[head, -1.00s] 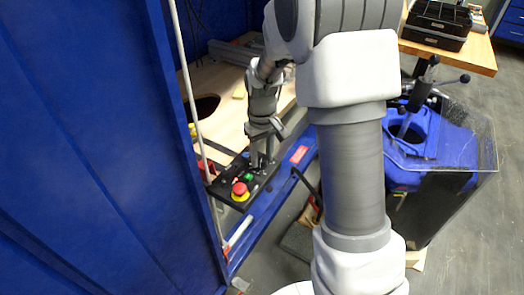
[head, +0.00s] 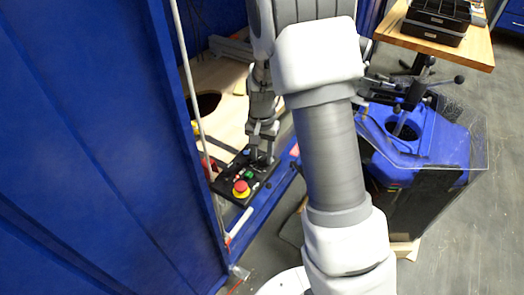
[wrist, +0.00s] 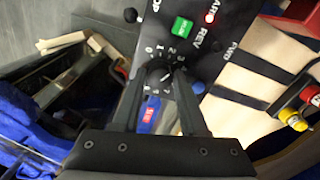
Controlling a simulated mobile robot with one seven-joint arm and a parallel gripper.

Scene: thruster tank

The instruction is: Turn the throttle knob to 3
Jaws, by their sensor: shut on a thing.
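The throttle knob (wrist: 160,76) is a small black dial on a black control panel (wrist: 215,62), with white numerals around it. A pale pointer mark shows on the knob, but I cannot tell exactly which number it points to. My gripper (wrist: 158,83) is shut on the knob, one dark finger on each side. In the head view my gripper (head: 263,161) reaches down onto the panel (head: 228,186), and the knob is hidden there. The green button (wrist: 182,26) is just beyond the knob in the wrist view.
A white vertical rod (head: 199,120) and a blue wall (head: 90,150) stand left of the panel. A blue machine (head: 430,145) stands to the right.

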